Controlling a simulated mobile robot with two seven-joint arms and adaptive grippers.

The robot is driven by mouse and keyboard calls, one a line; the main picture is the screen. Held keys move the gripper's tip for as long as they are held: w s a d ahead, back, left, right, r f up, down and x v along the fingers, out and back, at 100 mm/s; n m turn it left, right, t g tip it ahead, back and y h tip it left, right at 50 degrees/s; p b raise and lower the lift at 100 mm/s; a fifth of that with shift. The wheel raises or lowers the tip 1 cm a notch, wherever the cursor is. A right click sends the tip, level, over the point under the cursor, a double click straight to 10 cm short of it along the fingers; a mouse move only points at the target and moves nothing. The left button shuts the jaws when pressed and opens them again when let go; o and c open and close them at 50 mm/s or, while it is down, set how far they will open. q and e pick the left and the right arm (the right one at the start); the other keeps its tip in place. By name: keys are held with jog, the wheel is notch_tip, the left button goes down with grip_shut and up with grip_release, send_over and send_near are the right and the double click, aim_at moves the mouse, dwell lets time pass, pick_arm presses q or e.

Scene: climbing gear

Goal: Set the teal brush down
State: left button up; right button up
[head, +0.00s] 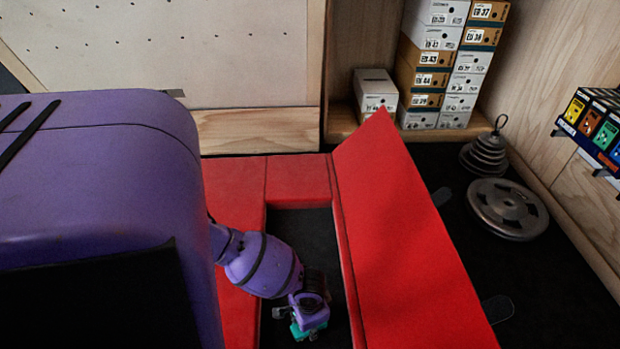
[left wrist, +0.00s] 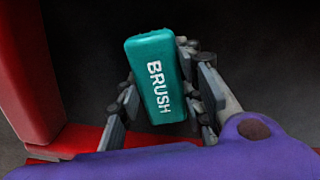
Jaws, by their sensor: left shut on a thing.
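The teal brush (left wrist: 155,75) is a small block with the white word BRUSH on its face, seen in the left wrist view. My left gripper (left wrist: 160,100) is shut on it, with a finger on each side. In the head view the left gripper (head: 308,318) is low over the dark floor strip between red pads, and a bit of the teal brush (head: 304,333) shows below it. I cannot tell whether the brush touches the floor. My right gripper is not in view.
A large red pad (head: 395,230) leans tilted right of the gripper, and more red padding (head: 295,180) lies behind. Shoe boxes (head: 425,75) are stacked at the back. Weight plates (head: 507,208) lie on the dark floor at right, which is otherwise mostly clear.

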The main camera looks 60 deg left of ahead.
pick_arm(q)
jog(key=shift+r, duration=0.1)
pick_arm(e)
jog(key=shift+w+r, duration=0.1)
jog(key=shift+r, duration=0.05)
pick_arm(q)
jog(key=o, duration=1.1)
jog(key=shift+f, duration=0.2)
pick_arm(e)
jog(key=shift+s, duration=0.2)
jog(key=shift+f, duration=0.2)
pick_arm(q)
jog(key=shift+r, duration=0.1)
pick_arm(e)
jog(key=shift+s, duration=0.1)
pick_arm(q)
notch_tip(320, 180, up, 12)
jog(key=p, duration=0.6)
jog(key=shift+r, duration=0.15)
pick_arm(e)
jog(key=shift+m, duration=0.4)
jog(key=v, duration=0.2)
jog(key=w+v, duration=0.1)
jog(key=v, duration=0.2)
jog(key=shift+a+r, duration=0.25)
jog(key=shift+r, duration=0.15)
